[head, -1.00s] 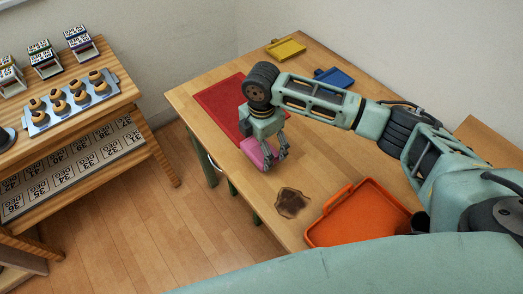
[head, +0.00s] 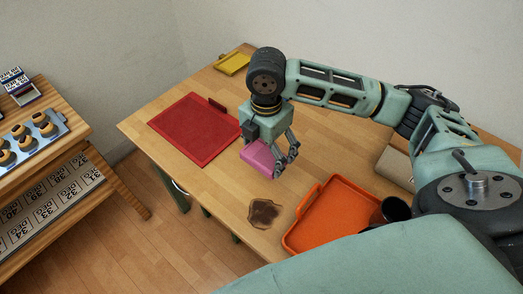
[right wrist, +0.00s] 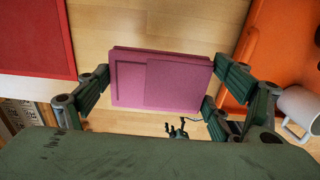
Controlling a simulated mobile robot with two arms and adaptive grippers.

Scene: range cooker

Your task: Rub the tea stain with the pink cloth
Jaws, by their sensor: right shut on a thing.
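The pink cloth (head: 257,157), a folded block, is held by my right gripper (head: 272,163) over the wooden table. In the right wrist view the cloth (right wrist: 175,85) lies between the fingers of my right gripper (right wrist: 165,85), which are shut on it. Whether it touches the table is hard to tell. The tea stain (head: 264,213), a dark brown patch, lies on the table near its front edge. The cloth is apart from it, farther back. I cannot make out the stain in the right wrist view. My left gripper is not in view.
A red mat (head: 190,130) lies left of the cloth. An orange tray (head: 340,215) is right of the stain, with a dark mug (head: 392,210) at its right end. A yellow board (head: 233,64) is at the back. A shelf unit (head: 95,200) stands at left.

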